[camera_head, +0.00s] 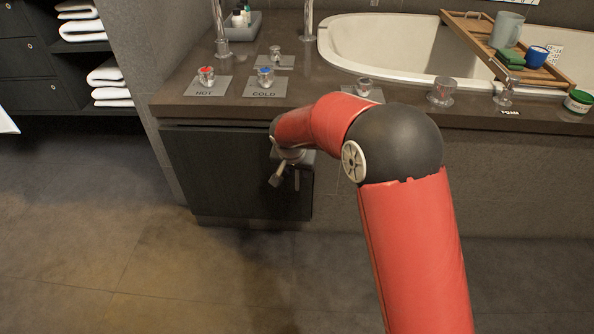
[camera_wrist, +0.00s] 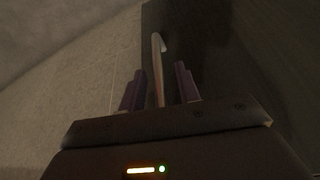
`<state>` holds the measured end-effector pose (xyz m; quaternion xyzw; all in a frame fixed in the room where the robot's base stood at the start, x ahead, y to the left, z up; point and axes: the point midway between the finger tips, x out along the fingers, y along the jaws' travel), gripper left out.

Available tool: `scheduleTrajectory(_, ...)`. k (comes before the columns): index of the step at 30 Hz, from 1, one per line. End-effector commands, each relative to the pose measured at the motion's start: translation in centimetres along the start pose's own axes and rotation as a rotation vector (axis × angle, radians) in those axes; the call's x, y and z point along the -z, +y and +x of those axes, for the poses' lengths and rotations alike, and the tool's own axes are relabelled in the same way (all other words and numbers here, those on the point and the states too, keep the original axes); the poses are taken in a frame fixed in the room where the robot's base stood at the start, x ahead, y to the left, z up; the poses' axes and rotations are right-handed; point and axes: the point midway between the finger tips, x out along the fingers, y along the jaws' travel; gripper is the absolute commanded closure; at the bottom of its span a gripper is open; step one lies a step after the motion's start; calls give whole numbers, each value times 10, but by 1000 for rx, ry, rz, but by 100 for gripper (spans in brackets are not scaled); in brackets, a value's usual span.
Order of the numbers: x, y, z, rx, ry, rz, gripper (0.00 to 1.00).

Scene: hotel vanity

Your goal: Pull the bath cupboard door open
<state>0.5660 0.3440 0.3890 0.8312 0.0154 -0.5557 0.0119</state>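The bath cupboard door (camera_head: 215,170) is a dark panel under the brown counter, left of the tub. I see no clear gap at its edges, and my arm hides part of its right side. My gripper (camera_head: 286,180) is in front of the door's right part, pointing down in the head view. In the wrist view my gripper (camera_wrist: 160,86) has its two fingers apart, with a pale bar handle (camera_wrist: 158,62) between them. Gaps show on both sides of the handle, so the fingers do not appear to grip it. The dark door (camera_wrist: 205,45) is behind.
The counter (camera_head: 320,88) above carries hot and cold taps (camera_head: 265,78). The bathtub (camera_head: 385,45) has a wooden tray (camera_head: 545,75) across it. Shelves with white towels (camera_head: 108,80) stand at the left. The floor (camera_head: 120,235) before the door is clear.

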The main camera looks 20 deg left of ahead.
Motion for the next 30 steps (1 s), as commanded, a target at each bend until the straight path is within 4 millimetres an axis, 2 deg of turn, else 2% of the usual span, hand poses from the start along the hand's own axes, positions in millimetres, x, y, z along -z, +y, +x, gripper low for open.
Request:
scheduleTrajectory(8, 0, 0, 2, 1, 1, 0, 67)
scheduleTrajectory(16, 0, 0, 2, 1, 0, 0, 100)
scheduleTrajectory(30, 0, 0, 3, -7, 0, 18, 100)
